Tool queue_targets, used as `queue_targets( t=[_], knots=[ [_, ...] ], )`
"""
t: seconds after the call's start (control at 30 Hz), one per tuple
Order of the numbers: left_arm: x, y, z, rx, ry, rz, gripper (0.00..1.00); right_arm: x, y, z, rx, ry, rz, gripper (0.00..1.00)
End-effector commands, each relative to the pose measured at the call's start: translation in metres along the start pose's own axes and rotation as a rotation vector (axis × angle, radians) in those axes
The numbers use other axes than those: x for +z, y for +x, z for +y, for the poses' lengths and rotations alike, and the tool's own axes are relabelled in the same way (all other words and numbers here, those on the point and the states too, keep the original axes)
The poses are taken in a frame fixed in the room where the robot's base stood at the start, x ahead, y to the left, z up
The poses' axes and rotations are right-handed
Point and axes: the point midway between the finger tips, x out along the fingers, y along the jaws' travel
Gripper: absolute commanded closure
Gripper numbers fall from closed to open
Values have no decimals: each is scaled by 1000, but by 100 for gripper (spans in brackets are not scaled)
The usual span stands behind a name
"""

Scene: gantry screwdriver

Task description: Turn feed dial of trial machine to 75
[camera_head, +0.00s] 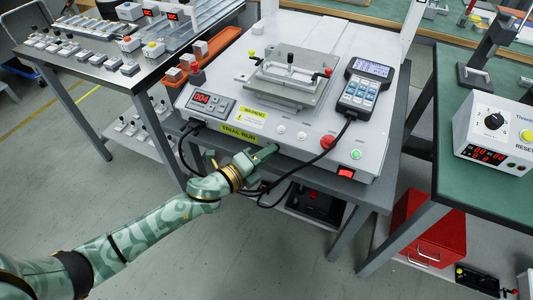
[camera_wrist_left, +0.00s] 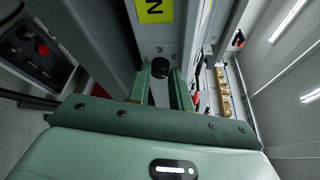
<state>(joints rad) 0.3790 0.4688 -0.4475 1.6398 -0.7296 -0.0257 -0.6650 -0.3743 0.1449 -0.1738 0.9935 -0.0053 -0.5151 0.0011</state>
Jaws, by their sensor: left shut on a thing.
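The trial machine (camera_head: 290,125) is a pale box with a yellow "TRIAL RUN" label on its front edge, and its display reads 004. My left gripper (camera_head: 266,153) is at the machine's front face, below the label. In the left wrist view, a small black round dial (camera_wrist_left: 161,67) sits on the front panel between the tips of my left gripper (camera_wrist_left: 161,80), which is shut on it. Small scale marks show just above it, too small to read in full. In the head view the dial is hidden by the gripper. My right gripper is not in view.
A red knob (camera_head: 327,142), a green button (camera_head: 356,154) and a red rocker switch (camera_head: 345,172) sit right of my gripper. A black cable hangs near my wrist. A handheld keypad (camera_head: 362,87) lies on the machine. Another bench with a dial box (camera_head: 495,135) stands at right.

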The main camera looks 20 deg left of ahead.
Motion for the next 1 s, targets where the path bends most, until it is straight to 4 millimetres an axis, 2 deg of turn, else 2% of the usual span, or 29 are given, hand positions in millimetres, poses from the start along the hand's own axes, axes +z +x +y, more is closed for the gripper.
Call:
queue_targets(
  t=[0.07,0.1,0.13,0.17,0.8,1.0],
  knots=[
    [-1,-1,2,5,0,1,100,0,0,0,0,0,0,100],
    [-1,-1,2,5,0,1,68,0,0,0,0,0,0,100],
    [-1,-1,2,5,0,1,59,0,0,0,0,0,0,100],
    [-1,0,2,4,0,1,57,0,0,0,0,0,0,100],
    [2,1,-5,-9,3,-1,57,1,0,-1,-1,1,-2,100],
    [4,1,-15,33,125,-3,57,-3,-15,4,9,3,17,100]
  ],
)
